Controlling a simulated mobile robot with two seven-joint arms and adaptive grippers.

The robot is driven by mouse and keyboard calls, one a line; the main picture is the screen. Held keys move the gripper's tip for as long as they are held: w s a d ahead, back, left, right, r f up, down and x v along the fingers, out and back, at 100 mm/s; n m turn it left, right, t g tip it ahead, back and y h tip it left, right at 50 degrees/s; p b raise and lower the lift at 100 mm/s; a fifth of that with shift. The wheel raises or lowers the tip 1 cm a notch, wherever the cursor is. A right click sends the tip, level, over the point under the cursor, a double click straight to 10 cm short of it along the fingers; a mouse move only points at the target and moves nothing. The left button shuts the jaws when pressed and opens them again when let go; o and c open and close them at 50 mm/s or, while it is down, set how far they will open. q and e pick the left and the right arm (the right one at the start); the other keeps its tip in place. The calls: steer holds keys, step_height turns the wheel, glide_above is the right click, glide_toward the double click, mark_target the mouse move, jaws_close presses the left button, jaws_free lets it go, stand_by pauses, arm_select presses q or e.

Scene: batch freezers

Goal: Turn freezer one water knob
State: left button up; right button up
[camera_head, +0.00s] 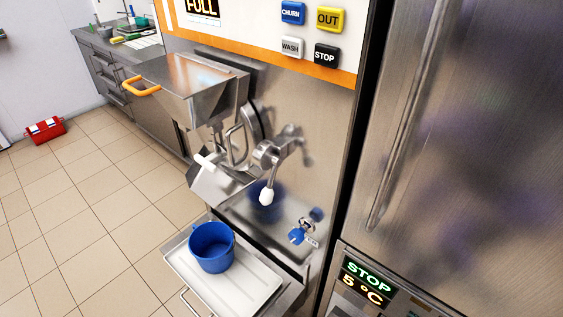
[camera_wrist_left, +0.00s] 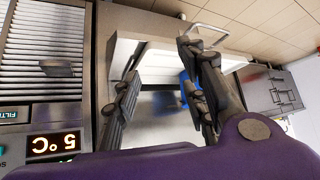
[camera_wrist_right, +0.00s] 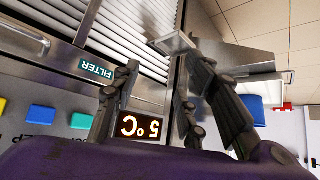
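The blue water knob (camera_head: 297,236) sits on a small metal fitting low on the steel front of the freezer with the CHURN, OUT, WASH and STOP buttons. It is right of the blue mug (camera_head: 212,248) and below the white-tipped spout lever (camera_head: 267,194). Neither gripper shows in the head view. My left gripper (camera_wrist_left: 160,62) is open and empty in its wrist view. A blue thing (camera_wrist_left: 184,86) is partly hidden behind its right finger; I cannot tell if it is the mug or knob. My right gripper (camera_wrist_right: 157,62) is open and empty, before a 5 °C display (camera_wrist_right: 141,127).
The mug stands on a white tray (camera_head: 245,287) on a pull-out shelf. A steel hopper with an orange handle (camera_head: 142,87) juts out above. A tall steel cabinet (camera_head: 480,150) stands at right. A red box (camera_head: 45,129) lies on open tiled floor at left.

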arm_select(q)
steer(key=w+d+f+m+h+b, duration=0.1)
steer(key=w+d+f+b, duration=0.2)
steer(key=w, duration=0.5)
arm_select(e)
steer(key=s+f+g+b, duration=0.2)
steer(key=s+f+b, duration=0.35)
steer(key=f, duration=0.45)
arm_select(q)
steer(key=t+h, duration=1)
glide_toward(296, 241)
steer(key=w+d, duration=0.2)
steer(key=w, duration=0.1)
steer(key=p+x, duration=0.1)
steer(key=x, duration=0.2)
steer(key=r+x, duration=0.1)
steer(key=x, duration=0.2)
steer(key=shift+w+r+p, duration=0.1)
steer(key=shift+w+p, duration=0.05)
steer(key=shift+p, duration=0.2)
steer(key=shift+w+d+r, duration=0.1)
steer(key=shift+w+d, duration=0.1)
steer(key=shift+w, duration=0.15)
arm_select(e)
steer(key=shift+t, duration=0.6)
steer(key=w+r, duration=0.1)
steer(key=w+d+r, duration=0.1)
steer(key=r, duration=0.1)
steer(key=shift+w, duration=0.4)
